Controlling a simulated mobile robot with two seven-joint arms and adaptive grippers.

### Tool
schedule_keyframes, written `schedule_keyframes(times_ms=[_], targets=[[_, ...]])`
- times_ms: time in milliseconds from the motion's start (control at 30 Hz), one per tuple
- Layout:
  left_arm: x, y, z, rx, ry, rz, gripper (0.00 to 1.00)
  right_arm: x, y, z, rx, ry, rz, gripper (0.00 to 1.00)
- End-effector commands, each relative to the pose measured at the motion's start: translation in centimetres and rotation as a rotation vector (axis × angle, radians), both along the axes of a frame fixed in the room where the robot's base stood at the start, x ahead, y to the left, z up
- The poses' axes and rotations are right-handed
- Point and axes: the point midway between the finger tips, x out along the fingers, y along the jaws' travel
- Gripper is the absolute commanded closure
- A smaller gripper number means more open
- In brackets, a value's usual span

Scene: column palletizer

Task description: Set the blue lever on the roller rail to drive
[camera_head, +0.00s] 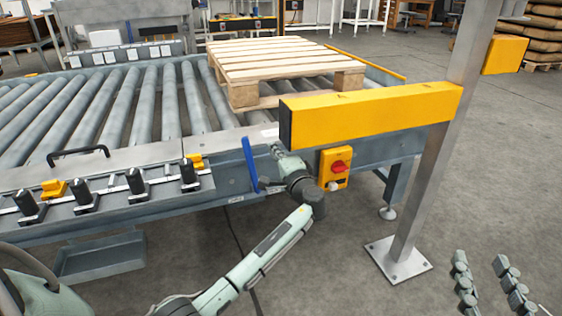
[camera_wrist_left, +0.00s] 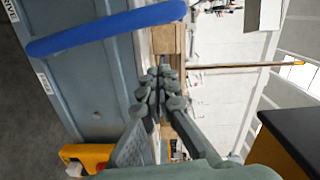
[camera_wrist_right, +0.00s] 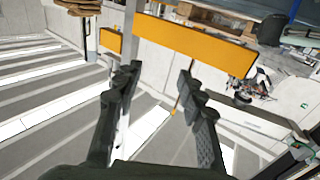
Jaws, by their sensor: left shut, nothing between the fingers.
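The blue lever (camera_head: 250,163) stands nearly upright at the front side of the roller rail (camera_head: 225,183), its top leaning slightly left. In the left wrist view the lever (camera_wrist_left: 105,28) crosses the upper left as a long blue bar. My left gripper (camera_head: 278,152) is just right of the lever in the head view. Its fingers are together and empty in the left wrist view (camera_wrist_left: 163,72), and a gap shows between them and the lever. My right gripper (camera_head: 481,258) is open and empty over the floor at the lower right; its spread fingers show in the right wrist view (camera_wrist_right: 158,80).
A yellow box with a red knob (camera_head: 334,167) sits just right of my left gripper. A yellow beam (camera_head: 370,112) on a grey post (camera_head: 430,170) stands to the right. A wooden pallet (camera_head: 280,62) lies on the rollers. Black-knobbed clamps (camera_head: 86,194) line the rail's front left.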

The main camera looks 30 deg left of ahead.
Motion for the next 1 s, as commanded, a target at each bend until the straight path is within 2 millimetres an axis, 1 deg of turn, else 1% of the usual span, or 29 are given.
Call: schedule_keyframes(times_ms=[33,100,200,300,767,867,967,1000], targets=[[0.0,0.8,-0.1,0.002,0.001,0.001,1.00,0.0,0.1,0.2,0.003,-0.005,0.001,0.60],[-0.9,1.7,-0.3,0.001,0.002,0.000,1.00,0.1,-0.3,-0.6,-0.017,0.033,-0.007,0.60],[-1.7,2.6,-0.4,0.001,0.001,0.000,1.00,0.2,-0.6,-1.3,-0.029,0.061,-0.014,0.60],[-2.1,3.1,-0.5,-0.001,-0.001,0.000,1.00,0.2,-0.8,-1.7,-0.038,0.077,-0.017,0.60],[-2.4,3.4,-0.7,-0.005,-0.005,0.000,1.00,0.2,-0.9,-2.0,-0.041,0.084,-0.018,0.60],[-2.8,3.7,-0.9,-0.028,-0.030,0.000,1.00,0.1,-0.2,-0.7,-0.011,0.023,-0.004,0.60],[-3.7,4.4,-1.1,-0.072,-0.080,0.000,1.00,-0.3,0.7,1.5,0.042,-0.084,0.016,0.60],[-4.1,4.8,-1.2,-0.092,-0.104,0.002,1.00,-0.5,1.0,2.6,0.067,-0.138,0.024,0.60]])
